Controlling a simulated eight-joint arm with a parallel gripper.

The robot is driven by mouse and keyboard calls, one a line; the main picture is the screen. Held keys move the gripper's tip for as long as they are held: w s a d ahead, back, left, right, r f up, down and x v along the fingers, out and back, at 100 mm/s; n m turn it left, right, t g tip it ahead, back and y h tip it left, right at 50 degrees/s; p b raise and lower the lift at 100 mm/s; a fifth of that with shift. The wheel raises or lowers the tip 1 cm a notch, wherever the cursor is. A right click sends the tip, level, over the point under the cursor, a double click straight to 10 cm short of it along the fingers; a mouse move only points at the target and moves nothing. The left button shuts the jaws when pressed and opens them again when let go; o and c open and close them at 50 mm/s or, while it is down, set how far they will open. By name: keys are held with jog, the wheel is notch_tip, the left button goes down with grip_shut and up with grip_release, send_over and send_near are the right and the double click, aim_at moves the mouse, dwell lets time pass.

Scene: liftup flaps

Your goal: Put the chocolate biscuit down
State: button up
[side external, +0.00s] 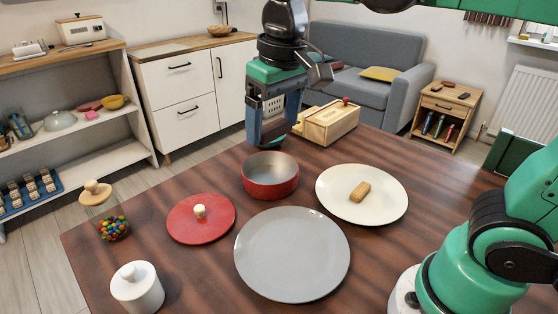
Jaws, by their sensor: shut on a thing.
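My gripper (266,141) points down above and behind the open red pot (270,178), left of the wooden box. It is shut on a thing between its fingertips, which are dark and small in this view. The chocolate biscuit itself cannot be made out clearly there. A tan biscuit (360,192) lies on the white plate (335,205) at the right. The grey plate (292,255) in front is empty.
A red lid (200,219) lies left of the pot. A glass jar of coloured sweets (113,228) and a white lidded pot (137,288) stand at the left. A wooden box (331,122) with a red knob stands at the back.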

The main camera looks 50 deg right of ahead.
aim_at(279, 241)
jog(key=f, duration=0.7)
jog(key=s+f, duration=0.1)
jog(key=f, duration=0.5)
jog(key=s+f, duration=0.1)
jog(key=f, duration=0.6)
jog(key=shift+a+f, duration=0.3)
jog(key=shift+f, duration=0.1)
jog(key=shift+f, duration=0.1)
jog(key=o, duration=1)
jog(key=shift+o, duration=0.2)
notch_tip(279, 241, up, 12)
jog(key=s, duration=0.2)
jog(key=d+t, duration=0.3)
jog(key=w+d+t, duration=0.1)
jog(key=d+t, duration=0.1)
jog(key=shift+w+r, duration=0.1)
jog(key=shift+r, duration=0.25)
